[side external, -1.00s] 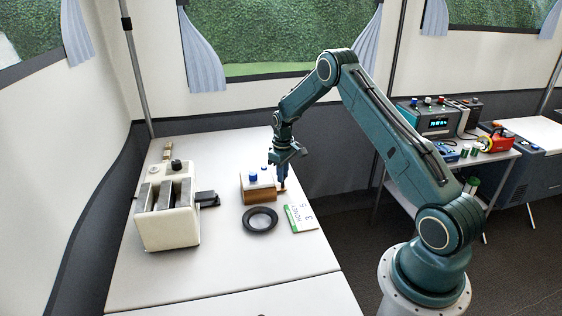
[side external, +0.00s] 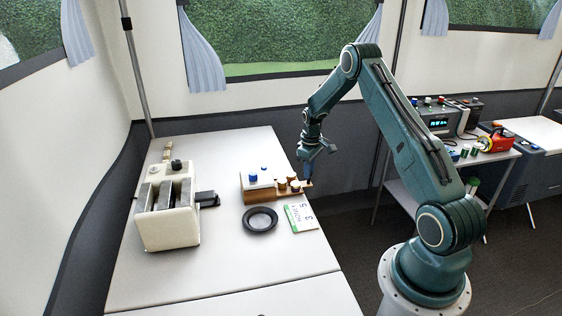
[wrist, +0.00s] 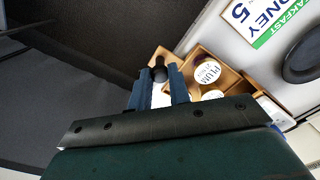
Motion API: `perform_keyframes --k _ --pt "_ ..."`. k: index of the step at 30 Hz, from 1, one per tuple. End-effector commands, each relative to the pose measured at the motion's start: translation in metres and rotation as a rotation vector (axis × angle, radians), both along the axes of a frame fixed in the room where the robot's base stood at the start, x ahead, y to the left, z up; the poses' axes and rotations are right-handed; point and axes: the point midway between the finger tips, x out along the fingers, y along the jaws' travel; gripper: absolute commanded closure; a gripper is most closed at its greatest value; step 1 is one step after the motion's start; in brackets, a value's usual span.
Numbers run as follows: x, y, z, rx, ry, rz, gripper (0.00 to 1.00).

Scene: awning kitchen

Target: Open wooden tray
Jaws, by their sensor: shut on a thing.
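The wooden tray (side external: 298,195) is slid out to the right from a box with a white top (side external: 259,184) on the table. Small jars stand in it; in the wrist view one jar (wrist: 207,72) has a lid reading "PLUM". My gripper (side external: 308,182) is at the tray's outer right end. In the wrist view my gripper (wrist: 160,82) has its blue fingers either side of the tray's dark knob (wrist: 159,70), shut on it. The tray's wooden wall (wrist: 190,58) shows beside it, and my wrist hides part of the box.
A black ring-shaped dish (side external: 260,219) and a green-edged card (side external: 301,217) lie in front of the tray. A cream toaster (side external: 168,212) stands at the left. The table's right edge is close to the tray's outer end.

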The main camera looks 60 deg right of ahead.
Motion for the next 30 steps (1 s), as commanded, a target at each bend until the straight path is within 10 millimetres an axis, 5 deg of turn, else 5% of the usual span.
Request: perform_keyframes --k 4,5,8,20,30 --pt "0.001 0.0 0.001 -0.002 -0.003 0.0 1.0" --pt "0.001 0.0 0.001 -0.002 -0.003 0.001 0.77" --pt "0.001 0.0 0.001 -0.001 -0.003 0.001 0.59" --pt "0.001 0.0 0.003 0.0 -0.001 0.001 0.59" --pt "0.001 0.0 0.034 -0.002 -0.003 0.001 0.59"
